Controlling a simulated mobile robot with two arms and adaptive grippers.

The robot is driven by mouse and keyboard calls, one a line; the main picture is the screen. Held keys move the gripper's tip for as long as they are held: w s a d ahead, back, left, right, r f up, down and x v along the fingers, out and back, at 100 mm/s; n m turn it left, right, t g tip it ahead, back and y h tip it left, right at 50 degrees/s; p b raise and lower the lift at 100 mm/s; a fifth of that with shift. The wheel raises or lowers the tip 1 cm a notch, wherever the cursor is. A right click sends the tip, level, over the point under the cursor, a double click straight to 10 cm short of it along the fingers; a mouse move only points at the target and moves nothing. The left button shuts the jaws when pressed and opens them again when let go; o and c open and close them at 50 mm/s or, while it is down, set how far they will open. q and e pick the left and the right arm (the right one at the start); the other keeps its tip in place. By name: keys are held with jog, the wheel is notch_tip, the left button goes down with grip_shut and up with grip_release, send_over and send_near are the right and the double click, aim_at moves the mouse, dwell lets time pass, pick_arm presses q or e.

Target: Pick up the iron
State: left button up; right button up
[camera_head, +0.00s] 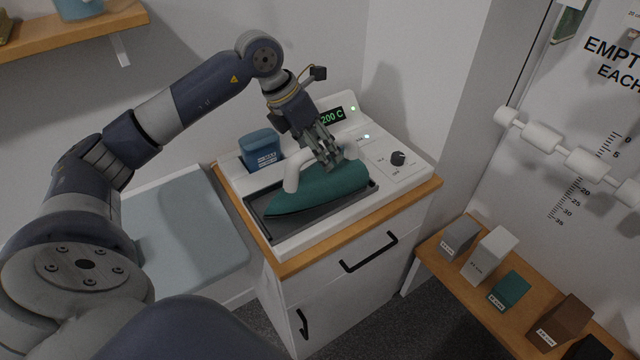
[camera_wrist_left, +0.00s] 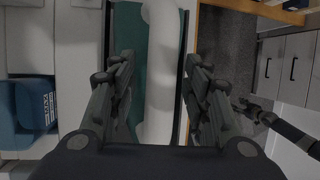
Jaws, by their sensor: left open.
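The iron (camera_head: 322,189) has a teal body and a white handle (camera_head: 292,172). It rests on a black tray (camera_head: 262,226) in a white station, its tip toward the lower left. My left gripper (camera_head: 328,158) is open at the handle, and its fingers hide part of it. In the left wrist view, the white handle (camera_wrist_left: 160,75) runs between the two spread fingers (camera_wrist_left: 162,100), with the teal body (camera_wrist_left: 132,50) behind. I cannot tell whether a finger touches it. A dark gripper, apparently my right one (camera_wrist_left: 252,110), shows small at the right of that view.
A blue block (camera_head: 261,150) stands on the station (camera_head: 405,187), left of the iron. A display reading 200 C (camera_head: 332,116) and a black knob (camera_head: 398,158) are behind and right. A wooden shelf (camera_head: 470,291) with several blocks is at lower right.

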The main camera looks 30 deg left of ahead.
pick_arm(q)
jog(key=shift+f, duration=0.1)
dwell(0.3)
grip_shut()
jog(key=shift+r, duration=0.2)
